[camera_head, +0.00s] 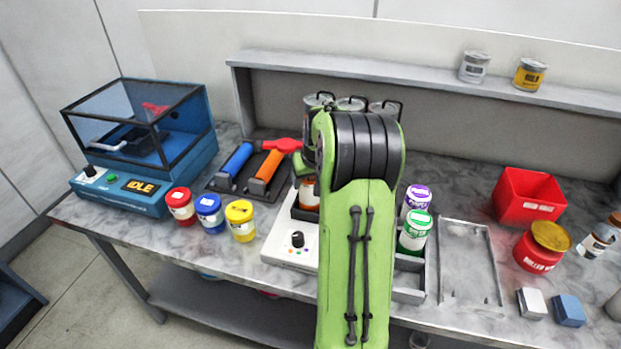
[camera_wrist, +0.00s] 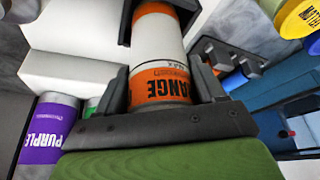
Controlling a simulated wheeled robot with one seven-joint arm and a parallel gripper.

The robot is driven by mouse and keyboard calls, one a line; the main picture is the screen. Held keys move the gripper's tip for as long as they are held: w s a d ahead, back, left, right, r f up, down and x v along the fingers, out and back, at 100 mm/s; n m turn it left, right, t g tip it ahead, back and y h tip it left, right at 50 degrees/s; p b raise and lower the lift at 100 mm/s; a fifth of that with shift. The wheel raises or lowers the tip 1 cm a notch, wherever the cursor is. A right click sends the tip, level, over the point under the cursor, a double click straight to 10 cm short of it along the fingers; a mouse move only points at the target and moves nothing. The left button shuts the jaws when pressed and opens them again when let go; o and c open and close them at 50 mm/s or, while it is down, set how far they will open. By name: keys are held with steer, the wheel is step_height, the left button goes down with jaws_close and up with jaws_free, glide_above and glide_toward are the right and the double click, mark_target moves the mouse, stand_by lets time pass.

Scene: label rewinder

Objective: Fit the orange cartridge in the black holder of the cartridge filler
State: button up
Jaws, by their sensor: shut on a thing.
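The orange cartridge, white with orange bands, lies between the fingers of my gripper (camera_wrist: 163,82) in the wrist view, where its body shows (camera_wrist: 158,48). My gripper is shut on it. The cartridge's far orange end is between the dark walls of the black holder (camera_wrist: 126,22); I cannot tell whether it is fully seated. In the head view, a bit of the cartridge (camera_head: 308,193) shows above the black holder (camera_head: 302,213) on the white cartridge filler (camera_head: 283,249). My green arm hides my gripper's fingers and the filler's right part there.
A purple cartridge (camera_head: 417,197) and a green cartridge (camera_head: 414,232) stand in a grey rack (camera_head: 409,293) right of my arm. Red (camera_head: 181,206), blue (camera_head: 209,214) and yellow (camera_head: 240,219) jars stand left of the filler. A dark tray with two rollers (camera_head: 222,181) lies behind them.

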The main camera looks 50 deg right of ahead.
steer(key=shift+f, duration=0.25)
steer(key=o, duration=1.3)
steer(key=shift+r, duration=0.1)
steer(key=p+v, duration=0.1)
steer(key=v, duration=1.4)
steer(key=shift+r, duration=0.3)
